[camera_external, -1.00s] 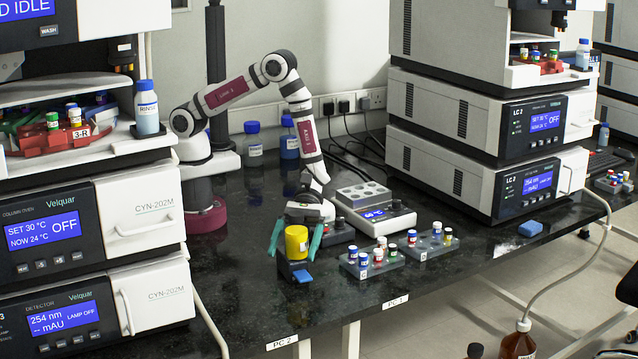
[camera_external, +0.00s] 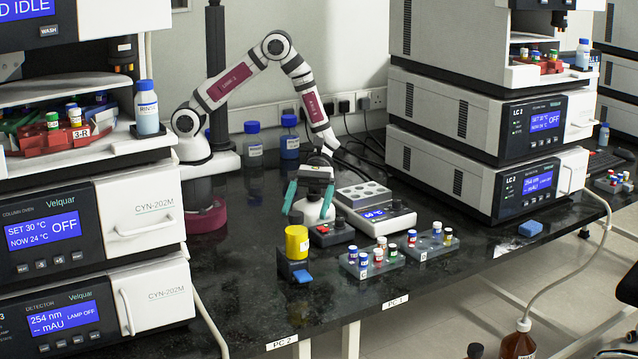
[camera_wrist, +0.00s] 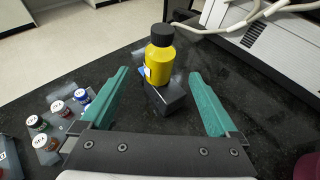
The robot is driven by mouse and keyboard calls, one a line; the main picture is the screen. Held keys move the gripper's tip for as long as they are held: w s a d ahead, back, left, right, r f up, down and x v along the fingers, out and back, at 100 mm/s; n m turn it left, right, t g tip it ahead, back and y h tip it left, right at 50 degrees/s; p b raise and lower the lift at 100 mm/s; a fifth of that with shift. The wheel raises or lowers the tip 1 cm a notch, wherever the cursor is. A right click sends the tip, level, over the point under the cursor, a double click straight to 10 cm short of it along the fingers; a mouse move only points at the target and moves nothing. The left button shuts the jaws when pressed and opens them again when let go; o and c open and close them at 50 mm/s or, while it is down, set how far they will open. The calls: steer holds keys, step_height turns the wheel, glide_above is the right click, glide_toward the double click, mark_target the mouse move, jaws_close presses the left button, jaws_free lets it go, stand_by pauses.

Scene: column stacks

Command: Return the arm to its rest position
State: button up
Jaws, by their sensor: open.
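My gripper (camera_external: 308,198) has teal fingers and is open and empty. In the external view it hangs above the bench, behind and slightly above a yellow bottle (camera_external: 297,243). The bottle stands upright in a dark holder (camera_external: 284,268) with a blue patch at its front. In the wrist view my gripper (camera_wrist: 158,98) shows its fingers spread wide apart. The yellow bottle (camera_wrist: 160,62) with its black cap is beyond the fingertips, apart from them, in the dark holder (camera_wrist: 165,98).
Vial racks (camera_external: 372,267) with several capped vials stand to the right of the holder. A heating block (camera_external: 385,215) stands behind them. Blue-capped bottles (camera_external: 253,155) are at the back. Instrument stacks flank the bench on both sides. The bench's left middle (camera_external: 235,265) is clear.

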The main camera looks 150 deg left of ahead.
steer(key=s+d+r+m+g+y, duration=0.1)
steer(key=s+d+r+m+g, duration=0.25)
steer(key=d+m, duration=0.25)
steer(key=s+d+r+m+g, duration=0.3)
steer(key=d+r+m+g, duration=0.1)
steer(key=d+m, duration=0.15)
steer(key=s+d+r+m+g+y, duration=0.1)
steer(key=s+r+m+g+y, duration=0.1)
steer(key=s+m+y, duration=0.7)
steer(key=s+r+m, duration=0.1)
steer(key=s+m, duration=0.4)
steer(key=m, duration=0.6)
steer(key=shift+s+g+y, duration=0.2)
steer(key=shift+g+y, duration=0.1)
steer(key=shift+g, duration=0.05)
